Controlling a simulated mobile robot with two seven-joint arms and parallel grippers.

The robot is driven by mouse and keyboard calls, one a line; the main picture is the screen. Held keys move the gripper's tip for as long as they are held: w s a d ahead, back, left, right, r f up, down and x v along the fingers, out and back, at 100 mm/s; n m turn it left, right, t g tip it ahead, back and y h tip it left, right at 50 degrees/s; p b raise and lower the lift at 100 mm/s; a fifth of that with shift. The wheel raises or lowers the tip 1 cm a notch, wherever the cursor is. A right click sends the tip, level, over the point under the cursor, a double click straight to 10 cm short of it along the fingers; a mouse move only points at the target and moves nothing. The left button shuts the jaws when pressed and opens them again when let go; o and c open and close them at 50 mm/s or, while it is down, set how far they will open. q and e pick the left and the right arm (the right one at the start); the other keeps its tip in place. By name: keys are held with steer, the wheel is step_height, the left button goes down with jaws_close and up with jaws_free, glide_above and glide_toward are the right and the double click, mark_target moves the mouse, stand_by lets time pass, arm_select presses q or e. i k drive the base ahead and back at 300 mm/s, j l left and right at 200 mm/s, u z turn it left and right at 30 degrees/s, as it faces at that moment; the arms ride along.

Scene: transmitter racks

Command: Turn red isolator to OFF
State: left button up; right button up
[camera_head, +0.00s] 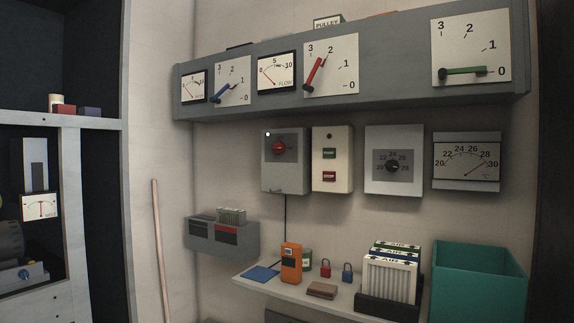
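The red isolator (279,147) is a round red rotary knob on a dark plate, on the front of a grey wall box (285,178). The knob's position and any lettering are too small to read. A cable runs down from under the box. Neither of my grippers shows in the head view.
A start-stop box (332,159), a dial box (393,160) and a temperature gauge (466,162) hang to the right. Above is a gauge shelf (400,50). Below, a small shelf (290,284) holds an orange meter (291,263), padlocks and filters beside a green bin (478,283).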

mark_target(279, 148)
steer(key=i+j+z, duration=0.2)
steer(key=i, duration=0.95)
steer(key=l, duration=0.1)
